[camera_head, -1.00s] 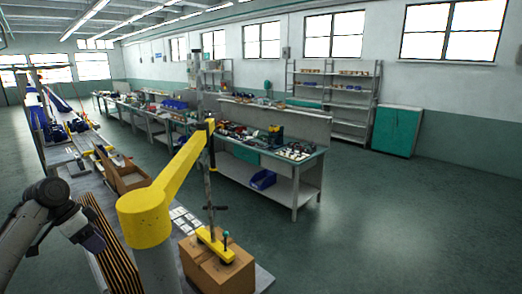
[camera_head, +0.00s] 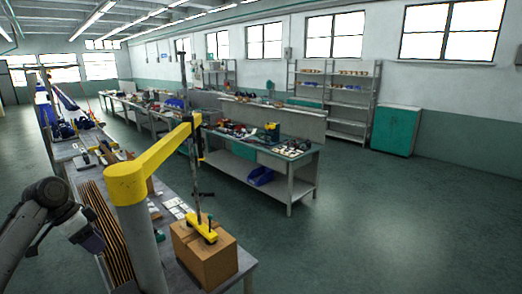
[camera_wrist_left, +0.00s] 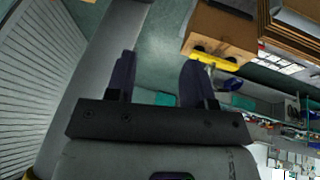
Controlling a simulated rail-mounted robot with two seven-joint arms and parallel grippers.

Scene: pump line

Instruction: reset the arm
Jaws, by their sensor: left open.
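My left gripper (camera_head: 92,240) is at the lower left of the head view, beside the striped stack on the bench. In the left wrist view its two dark fingers (camera_wrist_left: 158,80) are spread apart with nothing between them. A yellow lifting arm (camera_head: 150,165) on a grey post stands to the right of my gripper. Its hanging rod ends in a yellow gripping bar (camera_head: 202,228) on top of a cardboard box (camera_head: 210,262). The yellow bar on the box also shows in the left wrist view (camera_wrist_left: 212,58). My right gripper is not in view.
A long grey bench (camera_head: 243,266) runs from the front to the far left. A dark striped stack (camera_head: 108,232) lies close to my left gripper. A second workbench (camera_head: 300,165) stands beyond an aisle. The floor (camera_head: 400,225) at the right is clear.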

